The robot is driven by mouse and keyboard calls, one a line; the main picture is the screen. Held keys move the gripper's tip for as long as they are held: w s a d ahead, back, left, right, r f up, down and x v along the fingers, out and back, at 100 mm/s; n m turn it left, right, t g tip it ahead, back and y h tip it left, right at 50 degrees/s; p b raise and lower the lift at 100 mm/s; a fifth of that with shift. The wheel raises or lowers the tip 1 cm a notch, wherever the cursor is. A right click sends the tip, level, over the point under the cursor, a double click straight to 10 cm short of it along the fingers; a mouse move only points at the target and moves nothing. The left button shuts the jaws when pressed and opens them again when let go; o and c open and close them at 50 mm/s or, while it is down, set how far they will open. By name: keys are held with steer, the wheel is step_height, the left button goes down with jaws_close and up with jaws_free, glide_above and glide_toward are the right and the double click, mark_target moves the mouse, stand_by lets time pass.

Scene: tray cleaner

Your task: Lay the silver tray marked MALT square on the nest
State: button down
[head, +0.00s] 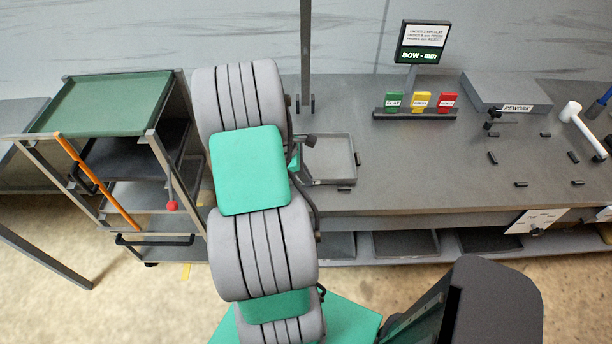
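A shallow grey, silver-looking tray (354,165) lies on the bench, its left part hidden behind my arm. No MALT mark can be read on it. Several small dark blocks (492,158) stand spaced apart on the right of the bench; I cannot tell for sure whether they form the nest. My gripper is mostly hidden behind my own arm; a small dark and green part (296,157) shows beside the tray's left side. Whether its fingers are open or touch the tray cannot be seen.
A rack (153,133) with a green top, dark shelves and an orange bar stands left. A BOW display (422,43) stands behind green, yellow and red blocks (421,102). A REWORK box (506,92) and white mallet (583,130) are at right. The bench middle is clear.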

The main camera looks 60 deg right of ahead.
steer(key=c, duration=1.5)
jaws_free()
steer(key=shift+c, duration=0.2)
